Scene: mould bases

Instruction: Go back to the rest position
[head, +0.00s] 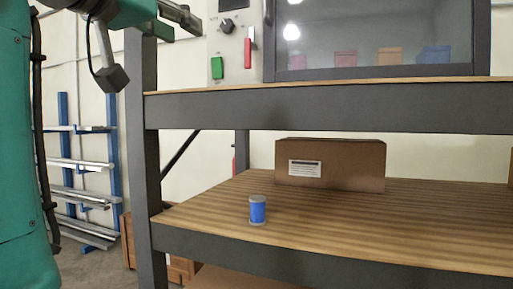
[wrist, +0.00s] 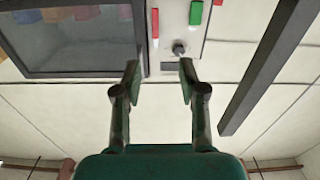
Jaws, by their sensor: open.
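My gripper (wrist: 160,80) is open in the wrist view, its two dark fingers apart with nothing between them. Beyond the fingers the wrist view shows the control panel (wrist: 187,20) with its knob and red and green parts, seen upside down. In the head view part of my gripper (head: 182,16) shows at the top left, raised in front of the workbench's upper level and left of the control panel (head: 229,45). My green arm fills the left edge there.
A blue can (head: 257,210) stands near the front edge of the lower wooden shelf (head: 350,235). A cardboard box (head: 340,165) sits behind it. A dark-framed window (head: 375,35) is above. A blue rack (head: 64,150) stands at the left by the wall.

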